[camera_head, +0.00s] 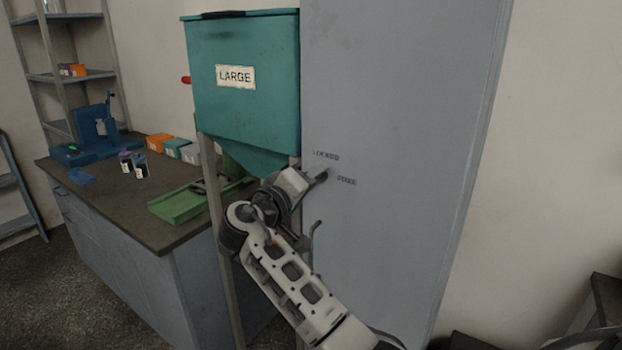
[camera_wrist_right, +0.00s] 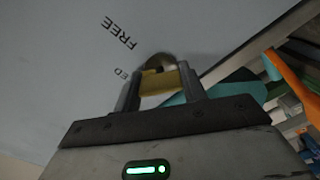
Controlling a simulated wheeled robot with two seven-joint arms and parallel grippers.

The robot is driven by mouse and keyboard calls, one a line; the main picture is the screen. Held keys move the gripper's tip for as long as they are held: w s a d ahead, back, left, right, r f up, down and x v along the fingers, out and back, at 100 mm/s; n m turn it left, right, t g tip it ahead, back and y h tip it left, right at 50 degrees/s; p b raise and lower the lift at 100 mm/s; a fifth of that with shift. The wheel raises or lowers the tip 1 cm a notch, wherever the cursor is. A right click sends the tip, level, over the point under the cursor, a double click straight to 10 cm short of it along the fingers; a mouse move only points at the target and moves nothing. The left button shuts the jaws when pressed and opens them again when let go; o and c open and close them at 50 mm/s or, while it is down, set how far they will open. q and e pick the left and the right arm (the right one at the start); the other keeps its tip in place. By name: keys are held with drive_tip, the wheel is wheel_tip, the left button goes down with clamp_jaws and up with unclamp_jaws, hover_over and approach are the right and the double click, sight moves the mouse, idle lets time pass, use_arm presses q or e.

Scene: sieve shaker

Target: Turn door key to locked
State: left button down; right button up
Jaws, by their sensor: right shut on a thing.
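The grey door (camera_head: 395,120) of a tall cabinet has the words LOCKED (camera_head: 326,156) and FREE (camera_head: 347,182) on it. My right gripper (camera_head: 318,175) is at the door, just below LOCKED and left of FREE. In the right wrist view, the right gripper (camera_wrist_right: 158,88) is shut on a yellow key (camera_wrist_right: 160,82). The head view hides the key behind the gripper. I cannot tell the key's exact angle. My left gripper is not in view.
A door handle (camera_head: 313,238) sits below the gripper, close to my right arm. A teal hopper marked LARGE (camera_head: 235,76) stands left of the cabinet. A workbench (camera_head: 115,205) with a green tray (camera_head: 178,207) is further left.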

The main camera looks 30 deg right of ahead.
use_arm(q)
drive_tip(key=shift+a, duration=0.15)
use_arm(e)
drive_tip(key=n, duration=0.6)
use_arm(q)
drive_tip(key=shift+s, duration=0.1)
use_arm(e)
drive_tip(key=shift+n, duration=0.4)
drive_tip(key=o, duration=1)
use_arm(q)
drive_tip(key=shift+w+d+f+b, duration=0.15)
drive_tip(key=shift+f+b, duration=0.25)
drive_tip(key=shift+b, duration=0.5)
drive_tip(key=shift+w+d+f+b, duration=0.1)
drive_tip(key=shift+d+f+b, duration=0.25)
drive_tip(key=shift+b, duration=0.5)
use_arm(e)
drive_tip(key=shift+v, duration=8)
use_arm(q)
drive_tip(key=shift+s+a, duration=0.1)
